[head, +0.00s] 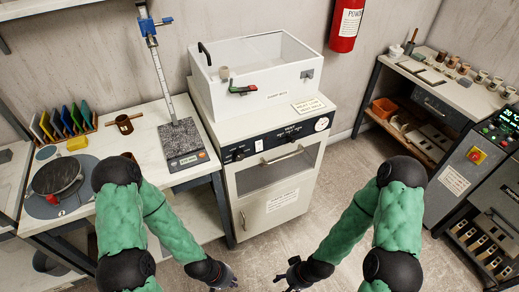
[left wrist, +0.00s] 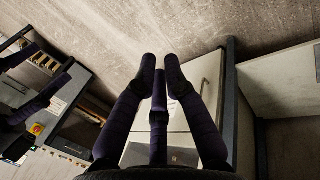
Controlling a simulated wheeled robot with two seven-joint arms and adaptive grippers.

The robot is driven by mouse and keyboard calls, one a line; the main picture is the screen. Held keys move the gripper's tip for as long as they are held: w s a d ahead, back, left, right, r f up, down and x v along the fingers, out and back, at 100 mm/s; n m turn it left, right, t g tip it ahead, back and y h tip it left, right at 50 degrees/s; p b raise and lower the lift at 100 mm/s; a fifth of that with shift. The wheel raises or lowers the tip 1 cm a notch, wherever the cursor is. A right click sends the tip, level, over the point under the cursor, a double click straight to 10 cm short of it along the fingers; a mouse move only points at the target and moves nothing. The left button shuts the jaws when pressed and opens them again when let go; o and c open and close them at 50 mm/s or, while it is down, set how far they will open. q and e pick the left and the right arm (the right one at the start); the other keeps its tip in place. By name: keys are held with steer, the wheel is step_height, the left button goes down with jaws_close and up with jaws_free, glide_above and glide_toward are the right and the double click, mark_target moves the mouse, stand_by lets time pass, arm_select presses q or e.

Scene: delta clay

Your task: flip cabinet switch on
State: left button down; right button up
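The white cabinet (head: 271,198) stands in the middle of the head view. Its black front panel (head: 275,143) has dark knobs, a round white dial and a small pale switch (head: 259,146). The switch is too small to tell its position. My left gripper (head: 226,279) is low in the head view, in front of and below the cabinet, apart from it. In the left wrist view its dark fingers (left wrist: 160,68) are apart with nothing between them, and the cabinet front (left wrist: 205,85) lies beyond. My right gripper (head: 284,276) is open and empty at the bottom centre, clear of the cabinet.
A white damp box (head: 262,75) with a green-and-red latch sits on the cabinet. A bench (head: 150,135) with a scale stand (head: 180,138) is at the left. Shelving and a dark machine (head: 490,160) stand at the right. The floor (head: 350,165) right of the cabinet is clear.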

arm_select(q)
steer(key=w+d+r+m+t+p, duration=0.1)
steer(key=w+d+r+m+t, duration=0.1)
steer(key=w+r+m+t, duration=0.5)
steer(key=w+d+r+m+t+p, duration=0.15)
steer(key=w+r+m, duration=0.3)
steer(key=w, duration=0.55)
steer(key=w+d+r+m+t+h, duration=0.1)
steer(key=w+d+r+m+t, duration=0.1)
steer(key=r+m, duration=0.3)
steer(key=w+d+r+m+t, duration=0.3)
steer(key=w+r+m+t, duration=0.1)
steer(key=r, duration=0.7)
steer(key=shift+w+m+t+h, duration=0.4)
steer(key=shift+m+t, duration=0.05)
steer(key=shift+m, duration=0.8)
steer(key=shift+w+d, duration=0.1)
steer(key=shift+w, duration=0.05)
steer(key=b, duration=0.3)
glide_toward(259, 146)
steer(key=w+d+f, duration=0.2)
steer(key=w+d, duration=0.2)
steer(key=w, duration=0.1)
steer(key=shift+w+f, duration=0.1)
steer(key=shift+w, duration=0.3)
